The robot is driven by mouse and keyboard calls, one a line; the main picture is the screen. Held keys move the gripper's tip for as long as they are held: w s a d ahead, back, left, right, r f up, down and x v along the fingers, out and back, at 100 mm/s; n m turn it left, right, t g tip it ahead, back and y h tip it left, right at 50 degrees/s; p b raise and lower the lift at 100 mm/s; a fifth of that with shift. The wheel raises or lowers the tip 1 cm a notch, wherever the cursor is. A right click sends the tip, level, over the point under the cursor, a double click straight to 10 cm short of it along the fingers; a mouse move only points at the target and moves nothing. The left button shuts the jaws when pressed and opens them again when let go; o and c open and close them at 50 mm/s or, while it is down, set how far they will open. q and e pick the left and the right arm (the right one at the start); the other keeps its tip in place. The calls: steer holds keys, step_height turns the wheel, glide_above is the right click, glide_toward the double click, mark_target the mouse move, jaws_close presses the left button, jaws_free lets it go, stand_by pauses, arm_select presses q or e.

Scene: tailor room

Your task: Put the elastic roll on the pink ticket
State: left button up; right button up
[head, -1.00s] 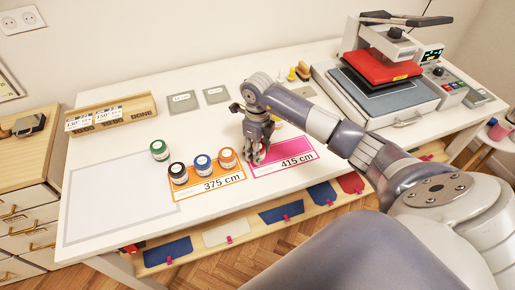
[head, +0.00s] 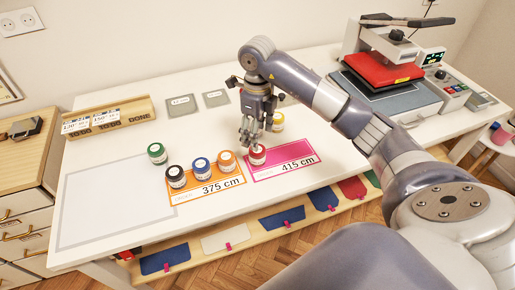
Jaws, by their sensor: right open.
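The pink ticket (head: 292,167), marked 415 cm, lies on the white table. A roll with a red side and a pale top (head: 257,157) stands upright on the ticket's left end. My right gripper (head: 247,140) is open, just above and slightly left of this roll; I cannot tell whether a finger touches it. A yellow roll (head: 278,124) stands behind the gripper, off the ticket. My left gripper is not in view.
An orange ticket (head: 222,189), marked 375 cm, bears black (head: 176,178), blue (head: 201,169) and orange (head: 227,162) rolls. A green roll (head: 157,154) stands alone to the left. A heat press (head: 395,95) stands at back right. The table's left side is clear.

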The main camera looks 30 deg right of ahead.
step_height(320, 180, up, 3)
steer(key=shift+r, duration=0.2)
stand_by(0.5)
